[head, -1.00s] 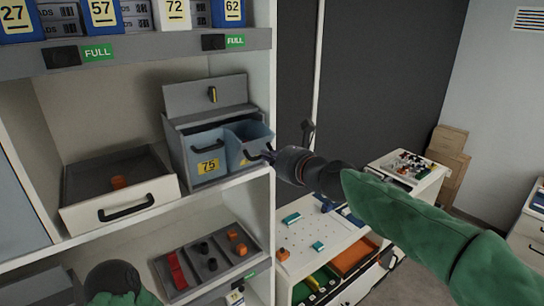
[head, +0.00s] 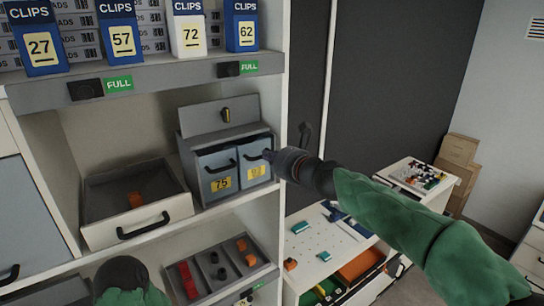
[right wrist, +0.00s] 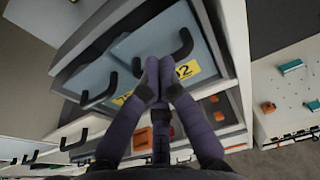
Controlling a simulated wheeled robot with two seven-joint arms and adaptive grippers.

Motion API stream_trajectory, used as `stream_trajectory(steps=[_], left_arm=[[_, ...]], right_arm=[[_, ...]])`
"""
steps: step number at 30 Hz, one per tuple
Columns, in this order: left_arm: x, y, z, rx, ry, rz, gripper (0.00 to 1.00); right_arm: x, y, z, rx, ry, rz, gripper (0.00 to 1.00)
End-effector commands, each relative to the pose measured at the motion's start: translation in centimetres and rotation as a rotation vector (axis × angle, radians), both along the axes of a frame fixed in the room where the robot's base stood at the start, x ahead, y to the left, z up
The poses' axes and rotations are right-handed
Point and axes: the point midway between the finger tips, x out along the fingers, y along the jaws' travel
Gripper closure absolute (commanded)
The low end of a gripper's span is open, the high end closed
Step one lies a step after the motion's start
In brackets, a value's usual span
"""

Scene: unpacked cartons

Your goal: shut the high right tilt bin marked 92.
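The tilt bin marked 92 (head: 256,161) is the right one of two blue-grey bins in a grey housing on the shelf. Its face stands upright, about level with the bin beside it, and looks shut. Its yellow label also shows in the right wrist view (right wrist: 188,69), partly behind my fingers. My right gripper (head: 274,157) is at the front of this bin, by its dark handle. In the right wrist view its purple fingers (right wrist: 158,72) are together at the bin's face, with nothing visible between them. Whether they touch it is unclear. My left gripper's fingers do not show.
The tilt bin marked 75 (head: 217,172) stands upright on the left. An open drawer (head: 160,221) juts out further left. A grey tray (head: 214,265) with small parts lies below. A white worktop (head: 325,236) stands to the right, under my right arm.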

Motion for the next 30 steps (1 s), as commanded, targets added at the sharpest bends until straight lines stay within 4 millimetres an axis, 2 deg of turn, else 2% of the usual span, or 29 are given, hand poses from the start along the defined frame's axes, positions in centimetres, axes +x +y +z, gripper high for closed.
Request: stream_trajectory(steps=[23,30], left_arm=[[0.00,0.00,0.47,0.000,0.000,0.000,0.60],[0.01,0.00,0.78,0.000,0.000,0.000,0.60]], right_arm=[[0.29,0.21,0.25,0.000,0.000,0.000,1.00],[0.25,-0.64,0.70,0.001,0.000,0.000,1.00]])
